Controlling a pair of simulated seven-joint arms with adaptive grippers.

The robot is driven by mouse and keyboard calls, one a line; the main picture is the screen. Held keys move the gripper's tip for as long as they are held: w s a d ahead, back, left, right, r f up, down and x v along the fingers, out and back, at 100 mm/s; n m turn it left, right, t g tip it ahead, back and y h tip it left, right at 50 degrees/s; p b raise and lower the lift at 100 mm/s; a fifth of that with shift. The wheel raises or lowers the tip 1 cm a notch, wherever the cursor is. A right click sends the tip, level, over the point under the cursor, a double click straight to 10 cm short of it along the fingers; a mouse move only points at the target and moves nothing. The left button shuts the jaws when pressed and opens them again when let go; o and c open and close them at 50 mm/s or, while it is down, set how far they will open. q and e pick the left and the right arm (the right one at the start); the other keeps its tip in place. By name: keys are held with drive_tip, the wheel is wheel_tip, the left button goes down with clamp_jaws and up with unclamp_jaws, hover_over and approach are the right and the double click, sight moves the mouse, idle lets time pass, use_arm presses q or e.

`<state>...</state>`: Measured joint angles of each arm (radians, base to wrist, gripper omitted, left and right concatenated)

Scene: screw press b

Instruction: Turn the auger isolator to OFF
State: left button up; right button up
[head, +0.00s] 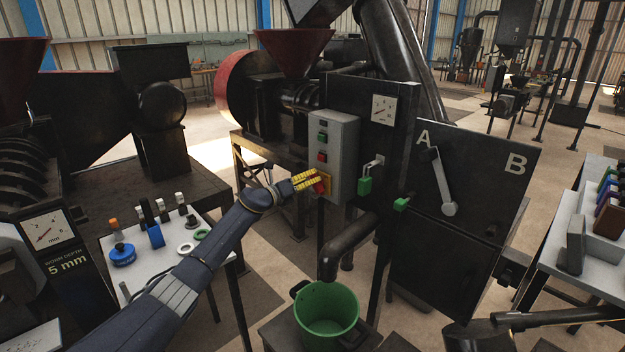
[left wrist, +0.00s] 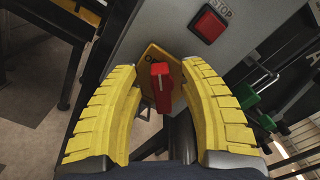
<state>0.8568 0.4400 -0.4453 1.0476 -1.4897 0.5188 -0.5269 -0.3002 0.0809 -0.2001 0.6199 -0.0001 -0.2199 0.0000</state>
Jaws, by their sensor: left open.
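The auger isolator (left wrist: 161,88) shows in the left wrist view as a red handle on a yellow plate (left wrist: 150,58), low on a grey control box. Only an "O" can be read on the plate; the rest of its lettering is hidden. My left gripper (head: 318,181), with yellow fingers, is at the isolator in the head view. In the left wrist view my left gripper (left wrist: 165,105) is open, one finger on each side of the red handle, with gaps between. I cannot tell the handle's exact setting. My right gripper is not in view.
The grey control box (head: 342,150) carries green and red buttons, including a red STOP button (left wrist: 210,24) above the isolator. A dark spout (head: 345,247) and green bucket (head: 327,312) are below. A white side table (head: 150,262) stands left.

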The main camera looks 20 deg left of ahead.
use_arm(q)
drive_tip(key=shift+x, duration=0.75)
clamp_jaws()
